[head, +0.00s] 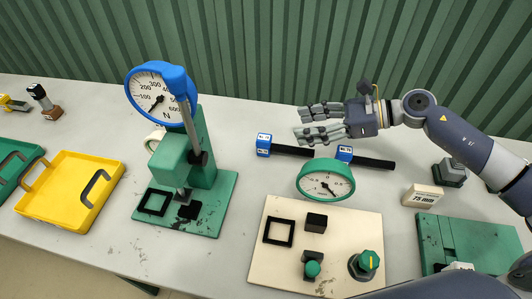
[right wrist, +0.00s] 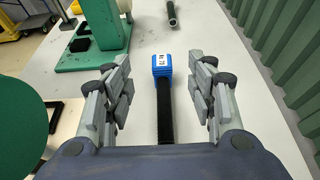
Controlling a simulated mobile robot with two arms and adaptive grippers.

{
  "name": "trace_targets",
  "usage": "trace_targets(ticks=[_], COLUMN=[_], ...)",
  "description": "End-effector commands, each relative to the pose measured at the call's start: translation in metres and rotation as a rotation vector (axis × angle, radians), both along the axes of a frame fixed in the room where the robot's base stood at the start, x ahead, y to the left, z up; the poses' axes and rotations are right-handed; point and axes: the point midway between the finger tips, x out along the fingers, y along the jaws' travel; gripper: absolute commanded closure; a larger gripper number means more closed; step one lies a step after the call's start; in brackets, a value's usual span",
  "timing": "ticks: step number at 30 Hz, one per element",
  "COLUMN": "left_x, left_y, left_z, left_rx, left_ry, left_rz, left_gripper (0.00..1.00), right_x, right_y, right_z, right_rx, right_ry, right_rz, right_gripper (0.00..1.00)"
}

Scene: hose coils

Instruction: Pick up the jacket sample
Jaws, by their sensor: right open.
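Two black tube pieces with blue tags lie on the table in the head view. Labels are too small to read surely, so I cannot tell which is the jacket sample. The left tube (head: 293,150) has its blue tag (head: 263,145) at its left end. The right tube (head: 374,161) has its blue tag (head: 344,153) at its left end, behind the green-rimmed gauge. My right gripper (head: 302,123) is open and empty above the tubes. In the right wrist view, one tube (right wrist: 165,118) and its tag (right wrist: 162,65) lie between the spread fingers, apparently below them.
The green-rimmed gauge (head: 325,181) stands on a cream board (head: 260,262) in front of the tubes. A green press (head: 205,155) with a blue dial stands left. A "75 mm" block (head: 423,196) lies right. A yellow tray (head: 70,185) is far left. A green corrugated wall closes the back.

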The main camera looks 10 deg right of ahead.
Motion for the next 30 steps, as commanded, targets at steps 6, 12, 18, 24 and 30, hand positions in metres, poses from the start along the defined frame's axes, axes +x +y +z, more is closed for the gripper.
trace_targets(ticks=[6,12,18,24,30], left_x=[-0.006,0.014,0.023,0.016,0.008], left_y=[0.002,0.000,-0.001,0.000,0.000], left_z=[-0.029,-0.016,-0.008,0.002,0.015], left_rx=[0.003,-0.001,-0.003,-0.001,-0.001], left_ry=[0.008,-0.023,-0.037,-0.025,-0.014], left_rz=[-0.001,-0.001,-0.001,-0.002,-0.002], left_gripper=[0.60,0.60,0.60,0.60,0.60], right_x=[0.000,0.009,0.019,0.023,0.032], right_y=[0.001,0.024,0.045,0.060,0.086], right_z=[-0.029,-0.035,-0.047,-0.052,-0.064], right_rx=[0.001,0.004,0.002,0.002,0.003], right_ry=[0.000,0.000,0.000,0.001,0.001], right_rz=[0.000,0.002,0.001,0.001,-0.001], right_gripper=[0.48,0.48,0.48,0.48,0.48])
